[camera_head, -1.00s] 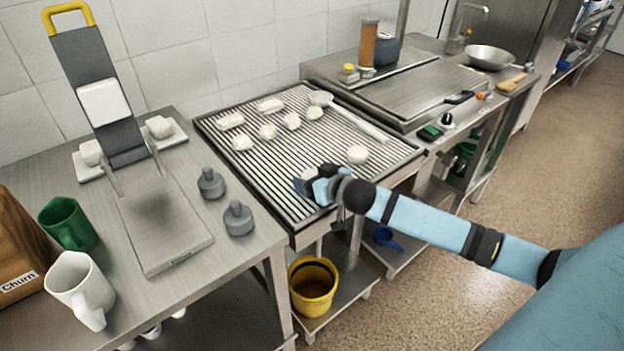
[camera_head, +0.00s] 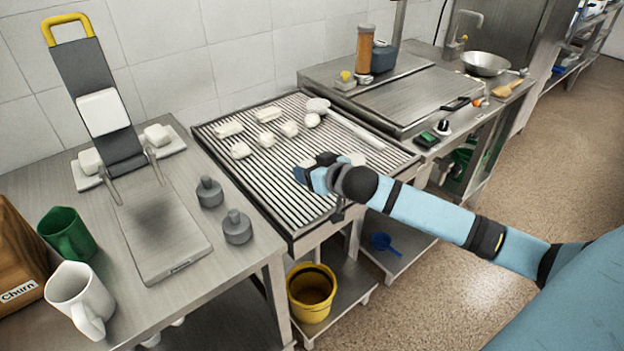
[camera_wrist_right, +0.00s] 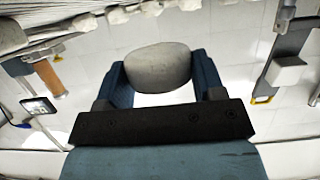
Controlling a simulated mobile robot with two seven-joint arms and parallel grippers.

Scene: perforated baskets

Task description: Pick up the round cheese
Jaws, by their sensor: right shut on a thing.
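My right gripper (camera_head: 308,172) is above the slatted draining table (camera_head: 285,232), near its front part. In the right wrist view a pale, rounded cheese (camera_wrist_right: 158,68) sits between the two blue fingers of this gripper (camera_wrist_right: 160,75), which is shut on it. In the head view the gripper hides this cheese. Several other white cheese pieces, such as one on the left (camera_head: 229,129) and one in the middle (camera_head: 289,129), lie on the slats. Another white piece (camera_head: 357,158) shows just behind my right wrist, partly covered. My left gripper is not in view.
Two grey weights (camera_head: 237,228), a press (camera_head: 160,240), a green mug (camera_head: 68,232) and a white jug (camera_head: 80,300) stand on the left table. A yellow bucket (camera_head: 312,290) is below.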

